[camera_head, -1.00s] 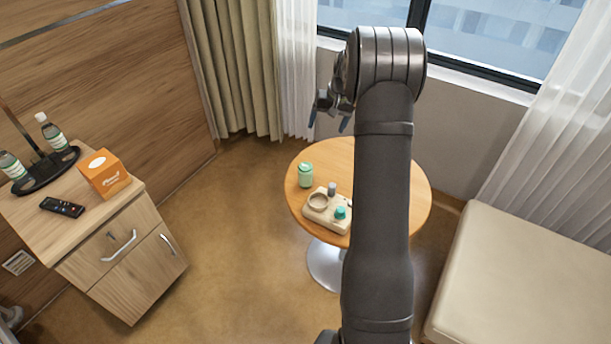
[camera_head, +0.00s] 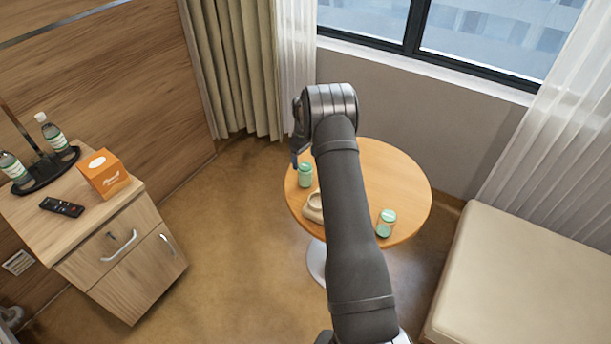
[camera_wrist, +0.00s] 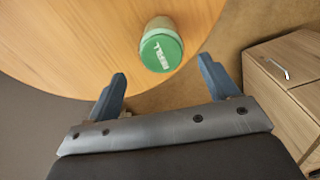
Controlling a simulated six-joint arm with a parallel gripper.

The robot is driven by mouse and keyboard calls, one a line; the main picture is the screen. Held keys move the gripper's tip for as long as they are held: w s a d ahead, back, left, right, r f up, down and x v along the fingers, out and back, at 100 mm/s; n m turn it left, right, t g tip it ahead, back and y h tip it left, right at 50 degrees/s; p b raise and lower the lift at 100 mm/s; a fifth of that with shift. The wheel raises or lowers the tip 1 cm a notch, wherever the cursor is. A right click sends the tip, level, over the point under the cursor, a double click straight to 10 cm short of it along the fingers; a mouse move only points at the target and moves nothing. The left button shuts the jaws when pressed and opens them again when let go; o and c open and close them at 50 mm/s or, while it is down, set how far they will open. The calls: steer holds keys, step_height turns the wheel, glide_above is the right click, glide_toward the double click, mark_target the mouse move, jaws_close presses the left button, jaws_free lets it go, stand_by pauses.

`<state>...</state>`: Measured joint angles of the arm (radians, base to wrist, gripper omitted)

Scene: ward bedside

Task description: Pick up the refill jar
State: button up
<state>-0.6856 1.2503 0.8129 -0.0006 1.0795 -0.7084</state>
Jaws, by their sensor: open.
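The refill jar shows in the wrist view as a jar with a green lid (camera_wrist: 161,50) lettered REFILL, standing on the round wooden table near its edge. It appears to be the green jar (camera_head: 305,174) at the table's left side in the head view. My gripper (camera_wrist: 166,91) is open and empty, with the jar beyond and between the lines of its two fingers, not touching it. In the head view my gripper (camera_head: 295,155) is just above and left of that jar, partly hidden by my wrist.
The round table (camera_head: 408,185) also holds a second green-lidded jar (camera_head: 386,222) on the right and a beige holder (camera_head: 312,207), mostly hidden behind my arm. A wooden cabinet (camera_head: 125,260) stands left, a cream bench (camera_head: 530,270) right. The table's right part is clear.

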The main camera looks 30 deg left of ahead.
mark_target(305, 166)
steer(key=shift+f, duration=0.75)
steer(key=f, duration=0.4)
steer(key=shift+s+d+f, duration=0.3)
steer(key=shift+d, duration=0.1)
steer(key=shift+f, duration=0.4)
steer(key=shift+r, duration=0.1)
steer(key=c, duration=1.2)
